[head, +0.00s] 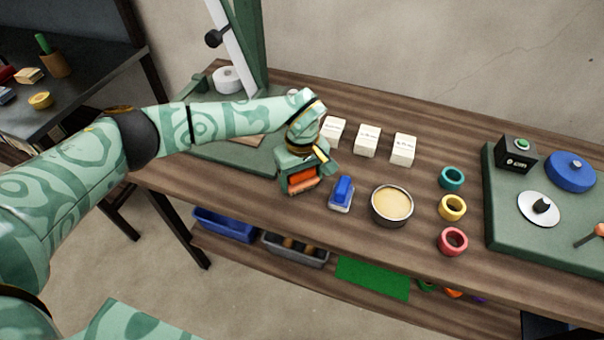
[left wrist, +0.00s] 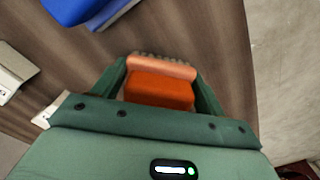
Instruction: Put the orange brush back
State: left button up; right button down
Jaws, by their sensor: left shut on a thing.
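The orange brush (head: 303,184) is between the fingers of my left gripper (head: 301,182), over the wooden table left of the blue brush-like item (head: 342,193). In the left wrist view the orange brush (left wrist: 160,88) sits between the two green fingers of my left gripper (left wrist: 163,85), with a paler ribbed edge at its far side. The left gripper is shut on it. I cannot tell whether the brush touches the tabletop. My right gripper is not in view.
A round tin (head: 392,205) stands right of the blue item. White boxes (head: 367,140) stand behind. Coloured rings (head: 452,207) lie farther right, beside a green board (head: 500,225). A green-based stand (head: 250,150) is behind my left arm. Bins (head: 225,224) sit on the lower shelf.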

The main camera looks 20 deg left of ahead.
pick_arm(q)
jog(key=shift+f+b, duration=0.3)
jog(key=shift+f, duration=0.2)
jog(key=o, duration=1)
jog(key=shift+o, duration=0.2)
notch_tip(320, 180, up, 16)
jog(key=p, duration=0.3)
jog(key=shift+r+p, duration=0.15)
jog(key=shift+p, duration=0.2)
